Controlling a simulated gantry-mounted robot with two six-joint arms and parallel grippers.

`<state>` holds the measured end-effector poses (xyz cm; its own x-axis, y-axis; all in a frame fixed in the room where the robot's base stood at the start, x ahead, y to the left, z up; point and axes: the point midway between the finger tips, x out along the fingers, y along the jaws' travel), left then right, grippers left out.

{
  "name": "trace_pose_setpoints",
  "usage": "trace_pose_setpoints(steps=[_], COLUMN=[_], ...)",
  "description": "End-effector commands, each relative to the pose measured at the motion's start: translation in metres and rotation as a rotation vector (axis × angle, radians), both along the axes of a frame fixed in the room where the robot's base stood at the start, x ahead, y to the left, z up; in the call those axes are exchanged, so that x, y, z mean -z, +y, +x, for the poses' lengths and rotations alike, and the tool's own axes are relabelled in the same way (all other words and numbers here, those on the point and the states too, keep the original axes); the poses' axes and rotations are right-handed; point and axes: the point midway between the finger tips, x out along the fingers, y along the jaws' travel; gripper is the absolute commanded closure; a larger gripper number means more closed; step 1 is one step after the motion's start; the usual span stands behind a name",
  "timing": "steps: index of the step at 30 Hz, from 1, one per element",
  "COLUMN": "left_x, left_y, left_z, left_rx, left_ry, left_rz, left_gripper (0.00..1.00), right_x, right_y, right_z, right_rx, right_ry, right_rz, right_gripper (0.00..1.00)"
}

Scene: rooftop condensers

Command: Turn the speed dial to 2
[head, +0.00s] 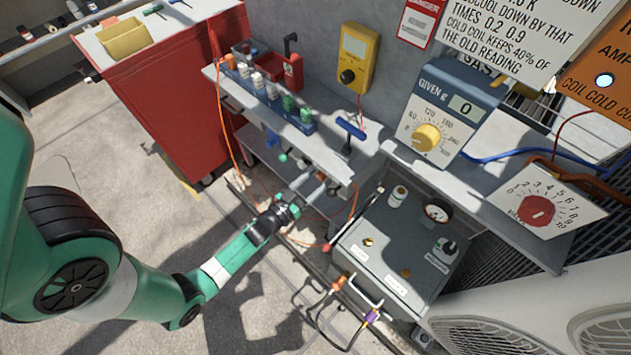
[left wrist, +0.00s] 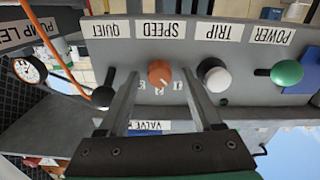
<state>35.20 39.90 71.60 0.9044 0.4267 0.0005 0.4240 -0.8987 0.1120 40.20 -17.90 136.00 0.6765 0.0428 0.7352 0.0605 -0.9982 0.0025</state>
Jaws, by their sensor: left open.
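The speed dial (left wrist: 160,73) is an orange round knob on a grey panel (left wrist: 215,62), under the label SPEED, which appears upside down in the left wrist view. Small numerals are printed around its near side; which one it points to I cannot tell.
A white knob (left wrist: 214,75) and a green knob (left wrist: 286,73) sit right of the dial; a black knob (left wrist: 103,96) sits left.

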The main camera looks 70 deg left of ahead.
Motion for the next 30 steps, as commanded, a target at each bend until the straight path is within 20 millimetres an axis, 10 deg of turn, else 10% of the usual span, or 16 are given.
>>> trace_pose_setpoints(steps=[7,18,30], left_x=[-0.0003,-0.0002,0.0001], left_y=[0.0003,0.0002,0.0001], left_z=[0.0005,0.0004,0.0003], left_rx=[0.0,0.0,0.0], left_ry=[0.0,0.0,0.016], left_rz=[0.0,0.0,0.034], left_gripper=[0.37,1.0,1.0], right_x=[-0.0004,-0.0002,0.0008], right_y=[0.0,0.0,0.0], right_z=[-0.0001,-0.0001,0.0], right_rx=[0.0,0.0,0.0], right_ry=[0.0,0.0,0.0], right_rz=[0.0,0.0,0.0], right_gripper=[0.5,0.5,0.5])
